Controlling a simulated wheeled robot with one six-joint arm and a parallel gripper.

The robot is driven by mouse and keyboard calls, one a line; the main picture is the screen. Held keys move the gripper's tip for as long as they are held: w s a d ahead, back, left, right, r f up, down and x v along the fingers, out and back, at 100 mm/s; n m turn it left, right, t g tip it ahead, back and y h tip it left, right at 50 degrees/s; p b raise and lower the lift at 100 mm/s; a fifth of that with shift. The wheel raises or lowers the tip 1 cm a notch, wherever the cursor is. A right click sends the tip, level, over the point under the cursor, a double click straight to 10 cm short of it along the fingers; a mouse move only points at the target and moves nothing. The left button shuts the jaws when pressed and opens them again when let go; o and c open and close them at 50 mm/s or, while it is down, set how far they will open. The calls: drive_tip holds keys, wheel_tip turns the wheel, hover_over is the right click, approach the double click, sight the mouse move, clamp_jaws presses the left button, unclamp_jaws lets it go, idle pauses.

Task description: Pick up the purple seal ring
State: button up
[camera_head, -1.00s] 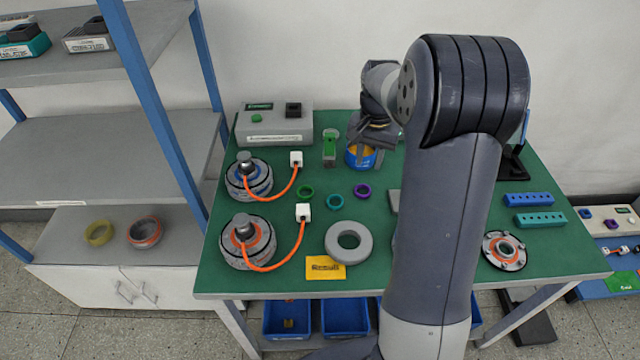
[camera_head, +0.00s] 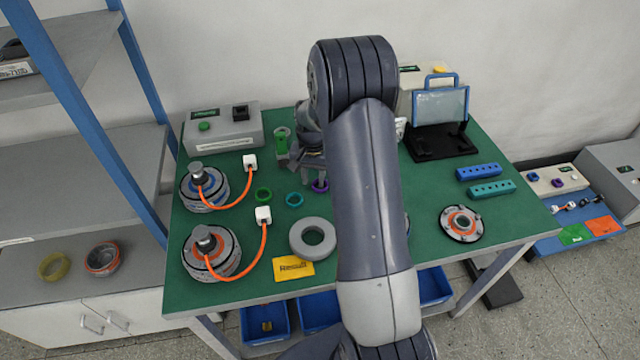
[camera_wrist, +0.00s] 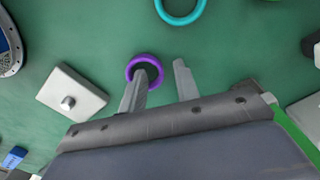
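The purple seal ring (camera_head: 320,188) lies on the green table, right of the teal ring (camera_head: 294,199), partly covered by my gripper's fingers. In the wrist view the purple ring (camera_wrist: 145,56) is on the left side of the finger gap.
Two motors with orange cables (camera_head: 203,186) stand at left. A grey block with a knob (camera_wrist: 72,92) lies left of the fingers. A green upright part (camera_head: 282,145) stands behind.

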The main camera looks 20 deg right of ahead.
drive_tip(key=shift+f, duration=0.3)
drive_tip(key=shift+c, duration=0.4)
clamp_jaws()
